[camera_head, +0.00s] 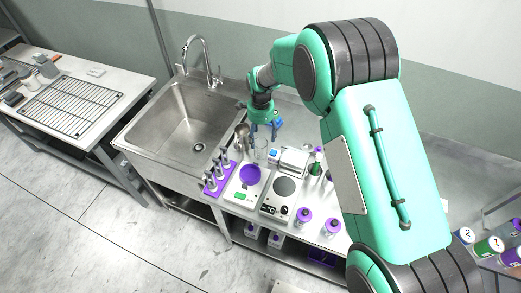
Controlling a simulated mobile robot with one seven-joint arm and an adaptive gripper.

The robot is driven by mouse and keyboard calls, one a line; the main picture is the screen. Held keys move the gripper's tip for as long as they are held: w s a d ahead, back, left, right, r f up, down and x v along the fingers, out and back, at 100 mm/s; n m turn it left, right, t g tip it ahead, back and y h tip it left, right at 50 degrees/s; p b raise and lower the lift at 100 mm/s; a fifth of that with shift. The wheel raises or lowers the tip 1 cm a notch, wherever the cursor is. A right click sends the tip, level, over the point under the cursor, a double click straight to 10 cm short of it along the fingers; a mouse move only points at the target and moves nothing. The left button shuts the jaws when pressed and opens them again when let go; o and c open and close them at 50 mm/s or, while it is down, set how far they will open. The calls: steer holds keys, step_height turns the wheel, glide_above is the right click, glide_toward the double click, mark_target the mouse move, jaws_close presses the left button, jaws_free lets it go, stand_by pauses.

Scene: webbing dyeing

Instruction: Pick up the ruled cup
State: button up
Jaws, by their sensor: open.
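The ruled cup appears to be the small clear glass vessel (261,153) on the steel bench, behind the scale with the purple dish; its markings are too small to read. My gripper (263,136) is open and points down just above and behind the glass. I cannot tell whether the fingers are around its rim or only beyond it. Nothing shows between the fingers apart from the glass near their tips.
A metal cup (242,136) stands close on the left. A white device (292,160) is close on the right. The sink (190,120) is left.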

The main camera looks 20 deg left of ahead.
mark_target(261, 143)
steer(key=shift+f, duration=0.15)
steer(key=shift+f, duration=2.45)
steer(key=c, duration=1.3)
steer(key=shift+r, duration=0.1)
steer(key=shift+r, duration=4.95)
